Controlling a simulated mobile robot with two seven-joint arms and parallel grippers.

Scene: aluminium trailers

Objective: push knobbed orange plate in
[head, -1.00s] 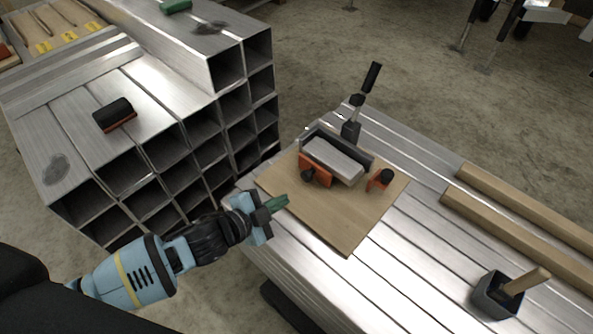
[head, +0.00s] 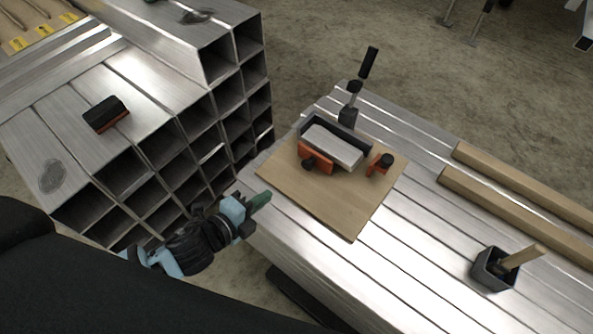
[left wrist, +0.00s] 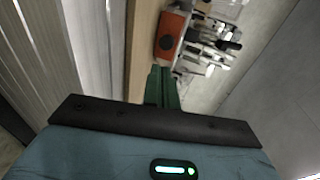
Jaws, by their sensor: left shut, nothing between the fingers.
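An orange plate with a black knob (head: 316,158) stands against the near-left end of a grey metal block (head: 334,146) on a wooden board (head: 350,210). The plate and its dark knob also show in the left wrist view (left wrist: 169,36), beyond my fingertips. A second, smaller orange piece with a black knob (head: 379,165) stands at the block's right. My left gripper (head: 260,201) has green fingers, shut and empty, by the board's left corner, apart from the plate. The fingers also show in the left wrist view (left wrist: 162,88). My right gripper is not in view.
A dark back wall and an upright black-handled clamp (head: 354,92) stand behind the block. Wooden bars (head: 510,215) and a dark cup with a stick (head: 494,270) are at right. Stacked square tubes (head: 160,130) rise at left, with a black-and-red block (head: 106,114) on top.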

